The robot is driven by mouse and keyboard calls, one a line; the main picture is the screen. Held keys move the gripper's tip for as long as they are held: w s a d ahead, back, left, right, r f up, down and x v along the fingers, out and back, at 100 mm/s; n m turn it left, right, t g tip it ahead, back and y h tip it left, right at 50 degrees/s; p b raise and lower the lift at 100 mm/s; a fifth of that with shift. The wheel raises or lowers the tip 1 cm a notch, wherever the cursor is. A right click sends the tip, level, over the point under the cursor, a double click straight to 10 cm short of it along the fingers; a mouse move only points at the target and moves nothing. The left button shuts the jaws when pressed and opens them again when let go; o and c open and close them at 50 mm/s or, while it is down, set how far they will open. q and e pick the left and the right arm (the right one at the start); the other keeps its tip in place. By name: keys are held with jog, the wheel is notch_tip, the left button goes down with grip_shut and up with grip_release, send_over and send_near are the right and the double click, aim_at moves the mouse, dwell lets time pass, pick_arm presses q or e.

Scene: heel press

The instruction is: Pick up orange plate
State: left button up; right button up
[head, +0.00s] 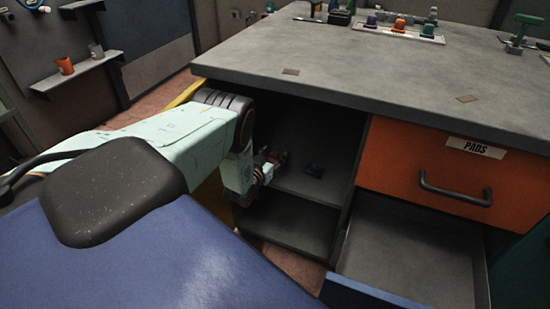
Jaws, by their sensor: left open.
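I cannot make out an orange plate for certain. My left arm reaches into the open shelf compartment under the workbench, and my left gripper (279,158) is at its end, small and dark, above the upper shelf (300,187). The gripper is open and I see nothing held in it. A small patch of orange shows at the gripper; I cannot tell whether it is part of the gripper or a thing behind it. My right gripper is not in view.
The grey workbench top (380,65) spans above the compartment. An orange drawer (420,165) labelled PADS is shut; below it, an empty drawer (415,250) stands open. A tray (400,35) of coloured knobs sits at the back. A wall shelf (75,75) holds two cups.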

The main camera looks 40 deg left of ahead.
pick_arm(q)
jog(key=shift+x, duration=0.85)
grip_shut()
